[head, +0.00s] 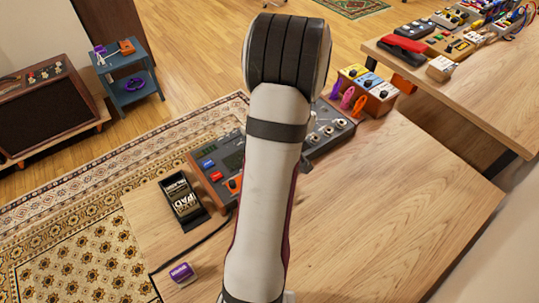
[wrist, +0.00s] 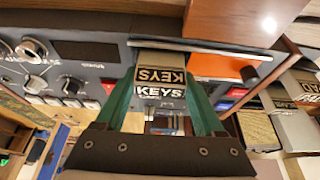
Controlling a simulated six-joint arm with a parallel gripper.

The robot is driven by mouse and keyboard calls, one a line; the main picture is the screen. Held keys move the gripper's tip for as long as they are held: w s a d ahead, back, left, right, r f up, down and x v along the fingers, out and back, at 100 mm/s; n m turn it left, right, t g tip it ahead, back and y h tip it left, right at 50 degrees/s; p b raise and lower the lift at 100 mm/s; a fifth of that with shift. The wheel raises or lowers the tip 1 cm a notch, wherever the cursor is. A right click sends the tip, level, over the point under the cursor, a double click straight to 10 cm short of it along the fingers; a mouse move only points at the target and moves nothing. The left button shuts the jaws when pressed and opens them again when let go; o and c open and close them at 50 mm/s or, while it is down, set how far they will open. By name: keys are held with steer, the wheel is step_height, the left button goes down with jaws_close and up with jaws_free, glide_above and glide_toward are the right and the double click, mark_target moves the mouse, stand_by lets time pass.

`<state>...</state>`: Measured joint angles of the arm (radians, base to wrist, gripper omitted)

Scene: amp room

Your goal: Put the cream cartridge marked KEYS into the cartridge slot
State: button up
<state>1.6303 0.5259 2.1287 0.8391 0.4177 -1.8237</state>
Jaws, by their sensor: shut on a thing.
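The cream cartridge marked KEYS (wrist: 160,74) is between the green fingers of my gripper (wrist: 162,86) in the wrist view, with black and white KEYS labels facing the camera. My gripper is shut on it. The grey console with knobs (wrist: 62,72) lies behind the cartridge in the wrist view. In the head view the console (head: 208,160) is partly covered by my arm, which also hides my gripper and the cartridge. I cannot make out the cartridge slot, nor whether the cartridge touches the console.
A purple cartridge (head: 182,273) lies near the table's front left. Small pedals (head: 368,88) stand behind the console. The table's right side is clear.

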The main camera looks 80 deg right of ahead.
steer(key=shift+f, duration=0.15)
steer(key=o, duration=1.4)
steer(key=shift+r, duration=3.55)
